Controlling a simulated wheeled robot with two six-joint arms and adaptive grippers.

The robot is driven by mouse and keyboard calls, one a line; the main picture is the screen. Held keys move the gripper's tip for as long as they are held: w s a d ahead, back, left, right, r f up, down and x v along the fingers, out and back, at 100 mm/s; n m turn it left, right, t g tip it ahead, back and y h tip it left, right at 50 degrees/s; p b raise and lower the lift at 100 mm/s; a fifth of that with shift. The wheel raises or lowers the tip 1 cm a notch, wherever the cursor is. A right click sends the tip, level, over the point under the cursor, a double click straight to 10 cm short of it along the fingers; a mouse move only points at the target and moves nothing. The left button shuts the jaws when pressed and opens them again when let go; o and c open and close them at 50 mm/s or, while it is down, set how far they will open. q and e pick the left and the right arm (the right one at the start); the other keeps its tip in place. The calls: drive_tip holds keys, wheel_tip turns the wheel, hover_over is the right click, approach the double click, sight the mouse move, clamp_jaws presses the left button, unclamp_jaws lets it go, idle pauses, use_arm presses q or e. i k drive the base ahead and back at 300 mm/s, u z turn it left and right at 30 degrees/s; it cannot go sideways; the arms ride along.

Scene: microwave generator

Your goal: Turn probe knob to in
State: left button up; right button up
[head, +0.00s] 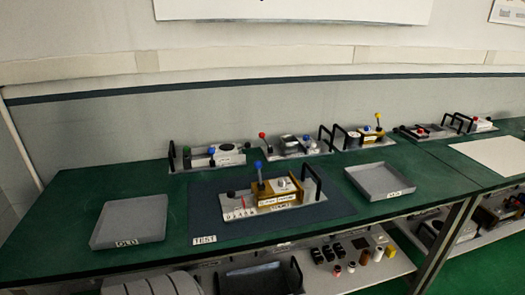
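A module with a gold-coloured block (278,199) on a grey plate (240,215) sits on the dark mat in the middle of the bench. It carries an upright blue-tipped lever (258,174), a small black knob (231,194), a thin red part (243,202), a light round part (283,184) and a black handle (312,182) at its right end. White labels line its front, too small to read. I cannot tell which part is the probe knob or which way it points. Neither of my grippers is in view.
A grey tray (130,218) marked OLD stands left of the dark mat (330,211), labelled TEST; another tray (380,178) stands right. Several other modules line the back of the green bench (60,225). A lower shelf (350,278) holds small parts and a dark bin (262,280).

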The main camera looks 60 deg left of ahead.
sight(282, 182)
drive_tip(key=u, duration=1.55)
